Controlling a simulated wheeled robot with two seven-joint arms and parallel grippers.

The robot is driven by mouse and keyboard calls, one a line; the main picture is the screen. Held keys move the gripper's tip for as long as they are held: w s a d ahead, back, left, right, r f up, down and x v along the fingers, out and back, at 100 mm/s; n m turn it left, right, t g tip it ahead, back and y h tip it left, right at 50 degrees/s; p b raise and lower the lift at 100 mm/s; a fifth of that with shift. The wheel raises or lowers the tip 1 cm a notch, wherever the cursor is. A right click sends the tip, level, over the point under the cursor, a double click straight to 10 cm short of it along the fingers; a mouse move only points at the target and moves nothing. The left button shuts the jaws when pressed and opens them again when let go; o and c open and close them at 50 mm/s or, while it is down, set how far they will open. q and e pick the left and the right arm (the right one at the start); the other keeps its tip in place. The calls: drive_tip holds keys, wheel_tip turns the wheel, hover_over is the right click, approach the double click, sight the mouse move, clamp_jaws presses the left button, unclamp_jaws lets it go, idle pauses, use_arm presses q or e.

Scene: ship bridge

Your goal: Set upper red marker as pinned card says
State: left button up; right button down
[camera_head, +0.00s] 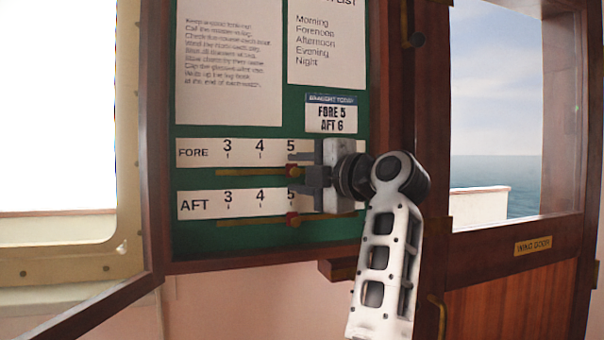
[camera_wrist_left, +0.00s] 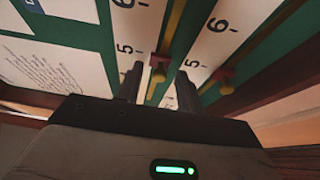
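The pinned card (camera_head: 331,113) reads "FORE 5, AFT 6" under a blue heading. The upper red marker (camera_head: 293,170) sits on the brass rail under the FORE scale (camera_head: 245,153), about below the 5. The lower red marker (camera_head: 292,218) is on the AFT rail, also near its 5. My left gripper (camera_head: 299,173) is open at the FORE rail, one finger above and one below the upper marker. In the left wrist view the upper marker (camera_wrist_left: 160,70) shows between the fingertips (camera_wrist_left: 158,88), with gaps beside it. My right gripper is out of view.
The green board (camera_head: 275,110) has a dark wooden frame (camera_head: 158,140), with an open glazed door (camera_head: 80,320) at left. Printed sheets (camera_head: 232,60) hang above the scales. A wooden door with a window (camera_head: 515,255) stands at right.

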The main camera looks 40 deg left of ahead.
use_arm(q)
drive_tip(key=shift+d, duration=0.1)
drive_tip(key=b+v, duration=0.3)
drive_tip(key=v, duration=1.2)
drive_tip(key=shift+s+d, duration=0.2)
drive_tip(key=shift+d, duration=0.2)
